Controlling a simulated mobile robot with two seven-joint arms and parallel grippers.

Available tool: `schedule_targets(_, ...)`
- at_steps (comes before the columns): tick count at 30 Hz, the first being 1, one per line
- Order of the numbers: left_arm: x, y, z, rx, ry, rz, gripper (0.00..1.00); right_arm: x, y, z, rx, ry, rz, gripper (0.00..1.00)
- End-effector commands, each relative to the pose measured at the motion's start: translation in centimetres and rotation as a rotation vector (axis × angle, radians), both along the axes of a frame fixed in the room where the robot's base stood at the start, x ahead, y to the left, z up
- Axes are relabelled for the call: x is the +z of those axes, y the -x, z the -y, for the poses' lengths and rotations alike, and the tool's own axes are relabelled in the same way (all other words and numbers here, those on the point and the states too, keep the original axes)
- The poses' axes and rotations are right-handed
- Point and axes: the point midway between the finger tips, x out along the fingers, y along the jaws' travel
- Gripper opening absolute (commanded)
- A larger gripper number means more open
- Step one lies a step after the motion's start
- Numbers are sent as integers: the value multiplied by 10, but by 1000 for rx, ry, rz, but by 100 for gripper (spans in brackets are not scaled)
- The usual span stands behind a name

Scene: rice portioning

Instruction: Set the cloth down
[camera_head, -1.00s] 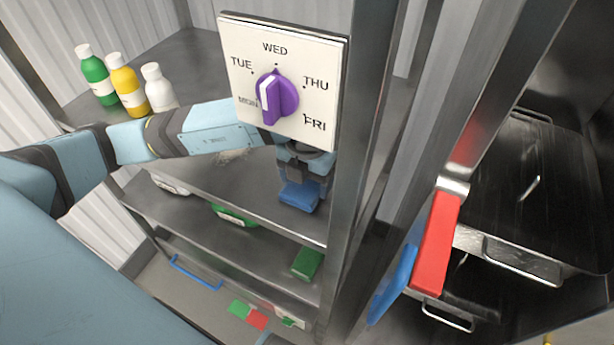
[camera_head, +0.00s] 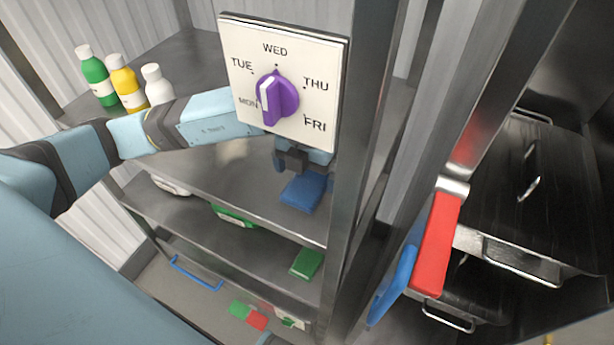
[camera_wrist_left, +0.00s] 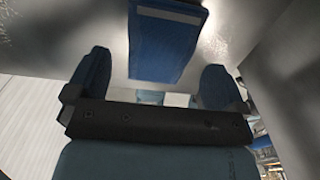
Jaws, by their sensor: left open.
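The blue cloth (camera_head: 304,192) is a folded block lying on the upper metal shelf (camera_head: 215,172), close to its front right corner post. My left gripper (camera_head: 293,170) is just above and behind the cloth, below the dial panel, which hides part of the wrist. In the left wrist view the cloth (camera_wrist_left: 168,42) lies beyond the two spread fingers (camera_wrist_left: 155,88), with nothing between them. The fingers look clear of the cloth. My right gripper is not in view.
A white day-dial panel (camera_head: 318,75) with a purple knob hangs over my left wrist. Green, yellow and white bottles (camera_head: 125,80) stand at the back left. Green items lie on lower shelves. A red and a blue handle (camera_head: 435,245) are at the right.

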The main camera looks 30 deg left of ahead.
Motion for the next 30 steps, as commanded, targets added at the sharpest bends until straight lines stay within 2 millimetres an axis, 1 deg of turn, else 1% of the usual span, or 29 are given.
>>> schedule_targets(1,12,-1,1,-1,2,5,99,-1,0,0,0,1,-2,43)
schedule_targets(6,50,0,0,-1,1,4,99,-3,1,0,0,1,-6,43)
schedule_targets(9,69,0,0,-1,1,4,99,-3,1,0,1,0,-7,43)
schedule_targets(12,83,0,0,0,0,4,99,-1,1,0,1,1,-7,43)
schedule_targets(15,91,0,0,-1,0,2,99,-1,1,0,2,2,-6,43)
schedule_targets(18,94,0,0,0,0,1,99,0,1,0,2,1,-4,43)
schedule_targets(30,94,0,0,0,0,0,99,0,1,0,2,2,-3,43)
